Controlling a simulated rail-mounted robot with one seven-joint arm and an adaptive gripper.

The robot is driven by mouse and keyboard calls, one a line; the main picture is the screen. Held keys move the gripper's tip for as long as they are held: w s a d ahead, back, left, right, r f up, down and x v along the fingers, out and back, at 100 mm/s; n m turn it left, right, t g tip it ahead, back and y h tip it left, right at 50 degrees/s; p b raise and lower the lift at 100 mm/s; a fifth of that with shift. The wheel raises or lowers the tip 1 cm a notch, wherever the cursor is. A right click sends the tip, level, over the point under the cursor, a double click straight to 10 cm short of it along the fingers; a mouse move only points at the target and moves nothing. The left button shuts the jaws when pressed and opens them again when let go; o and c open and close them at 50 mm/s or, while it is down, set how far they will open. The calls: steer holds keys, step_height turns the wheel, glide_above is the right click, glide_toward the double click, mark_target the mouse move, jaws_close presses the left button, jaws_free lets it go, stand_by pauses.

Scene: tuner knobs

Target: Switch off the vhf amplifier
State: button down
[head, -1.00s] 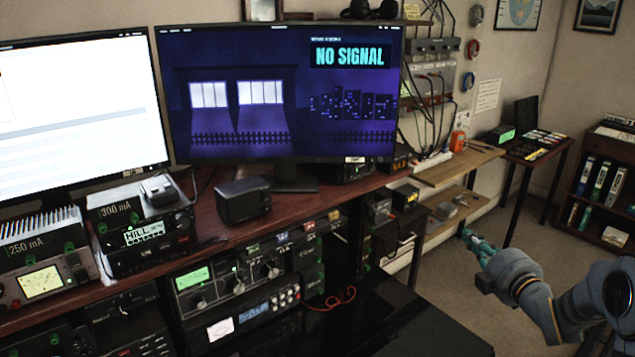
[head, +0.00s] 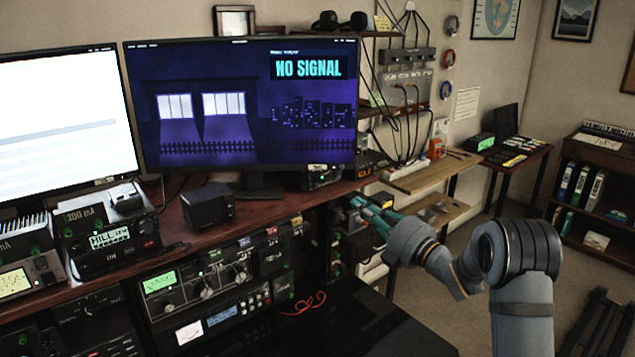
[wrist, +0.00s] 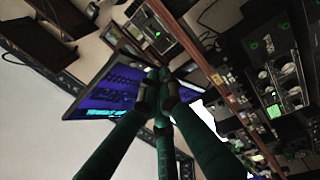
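No label that I can read names the vhf amplifier, so I cannot tell which unit it is. Candidates in the head view are the radio unit with a green meter (head: 160,282) and several knobs under the desk, and the box marked 300 mA (head: 84,216) on the desk at left. My gripper (head: 368,210) has teal fingers and is in front of the small shelves right of the monitor. It appears clear of the units. In the wrist view its fingertips (wrist: 158,76) come together with nothing seen between them.
The large NO SIGNAL monitor (head: 245,110) and a black speaker (head: 208,205) stand on the wooden desk. A red cable (head: 305,303) lies below the desk, near a dark glossy surface (head: 365,325). Open floor lies at right, by a bookcase (head: 600,185).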

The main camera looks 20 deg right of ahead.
mark_target(317, 181)
steer(key=p+x, duration=0.6)
steer(key=x, duration=0.7)
steer(key=shift+r, duration=0.1)
steer(key=shift+w+a+p, duration=0.15)
steer(key=shift+w+p, duration=0.15)
steer(key=shift+w, duration=0.2)
